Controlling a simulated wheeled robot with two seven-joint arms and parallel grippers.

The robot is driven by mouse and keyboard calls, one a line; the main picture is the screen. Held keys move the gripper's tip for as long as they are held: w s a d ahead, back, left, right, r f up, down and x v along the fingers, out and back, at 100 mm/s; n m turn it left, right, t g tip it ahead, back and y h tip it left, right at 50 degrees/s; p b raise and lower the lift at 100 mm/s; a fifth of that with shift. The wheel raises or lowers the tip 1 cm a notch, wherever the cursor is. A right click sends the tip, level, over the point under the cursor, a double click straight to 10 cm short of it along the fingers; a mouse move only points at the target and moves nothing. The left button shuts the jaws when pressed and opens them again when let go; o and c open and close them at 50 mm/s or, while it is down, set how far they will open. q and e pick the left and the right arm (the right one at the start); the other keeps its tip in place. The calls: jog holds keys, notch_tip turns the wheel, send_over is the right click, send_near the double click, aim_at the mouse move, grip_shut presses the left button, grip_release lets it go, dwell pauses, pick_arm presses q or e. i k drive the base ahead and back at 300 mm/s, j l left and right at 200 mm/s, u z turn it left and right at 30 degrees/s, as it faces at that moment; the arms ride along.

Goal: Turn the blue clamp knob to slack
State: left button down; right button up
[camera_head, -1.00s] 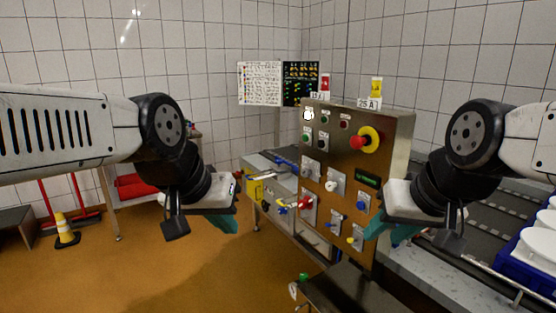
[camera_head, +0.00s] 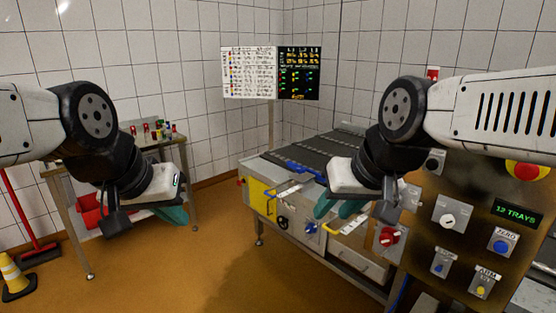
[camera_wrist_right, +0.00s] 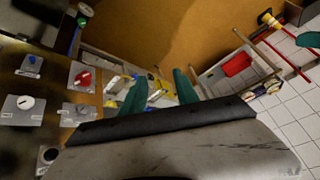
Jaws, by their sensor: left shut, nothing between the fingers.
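Two more blue controls are on the steel panel: a small blue knob (camera_head: 438,267) and a round blue one (camera_head: 501,245) under the label ZERO. I cannot read which is the clamp knob. My right gripper (camera_head: 338,209) is open and empty, in front of the machine and left of the panel. Its teal fingers stand apart in the wrist view (camera_wrist_right: 159,94). My left gripper (camera_head: 176,214) is shut and empty, left of the machine.
The steel panel (camera_head: 420,240) stands close on the right, with a red knob (camera_head: 389,236), a white knob (camera_head: 447,221) and a red emergency button. A side table (camera_head: 60,171) with red bins stands at the left. Open floor (camera_head: 215,260) lies between it and the machine.

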aim_at(300, 169)
jog(key=i+j, duration=0.15)
jog(key=i, duration=0.4)
jog(key=i+j, duration=0.1)
jog(key=i, duration=0.4)
jog(key=i+l, duration=0.5)
jog(key=i, duration=0.2)
